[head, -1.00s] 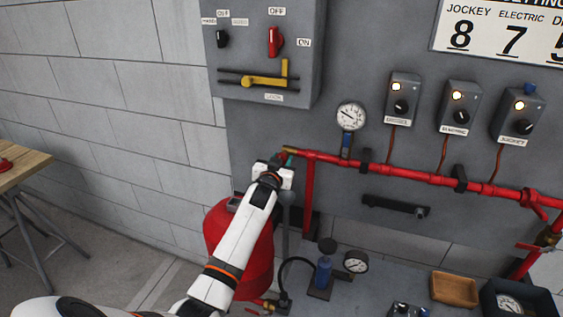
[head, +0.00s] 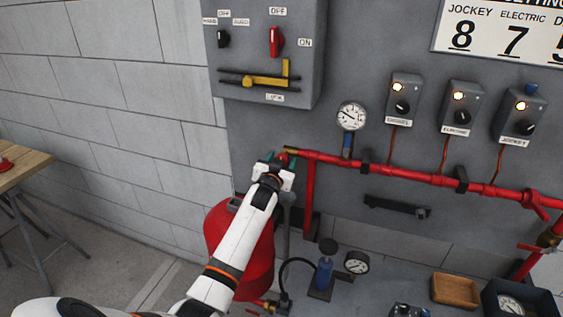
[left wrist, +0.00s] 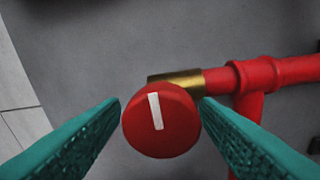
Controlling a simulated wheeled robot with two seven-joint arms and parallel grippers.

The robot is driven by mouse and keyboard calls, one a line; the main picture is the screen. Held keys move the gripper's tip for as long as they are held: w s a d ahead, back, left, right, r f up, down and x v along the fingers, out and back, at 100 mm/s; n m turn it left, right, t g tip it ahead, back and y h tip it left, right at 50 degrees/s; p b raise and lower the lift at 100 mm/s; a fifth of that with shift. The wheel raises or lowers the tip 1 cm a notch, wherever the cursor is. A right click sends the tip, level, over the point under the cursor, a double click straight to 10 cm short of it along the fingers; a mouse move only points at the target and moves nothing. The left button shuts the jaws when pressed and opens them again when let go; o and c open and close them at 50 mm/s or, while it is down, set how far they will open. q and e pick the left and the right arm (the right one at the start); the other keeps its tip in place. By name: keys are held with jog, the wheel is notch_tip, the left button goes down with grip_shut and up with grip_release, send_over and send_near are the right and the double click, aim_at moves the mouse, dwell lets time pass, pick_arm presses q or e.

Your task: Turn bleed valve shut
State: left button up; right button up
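The bleed valve shows in the left wrist view as a round red knob (left wrist: 160,122) with a white mark that stands near upright, tilted slightly. It sits in front of a brass fitting (left wrist: 176,82) at the left end of the red pipe. In the head view the knob (head: 282,157) is small and partly hidden by my gripper. My left gripper (left wrist: 160,105) is open, with one green finger on each side of the knob; a narrow gap shows at the left, while contact at the right is hard to tell. My right gripper is not in view.
The red pipe (head: 405,175) runs right along the grey panel. A pressure gauge (head: 351,117) stands above it. A red tank (head: 240,245) is behind and below my left arm. A grey switch box (head: 265,50) hangs above. A hand pump (head: 325,265) stands below.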

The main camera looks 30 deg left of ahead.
pick_arm(q)
jog(key=shift+r, duration=0.1)
jog(key=b+v, duration=0.3)
jog(key=v, duration=0.9)
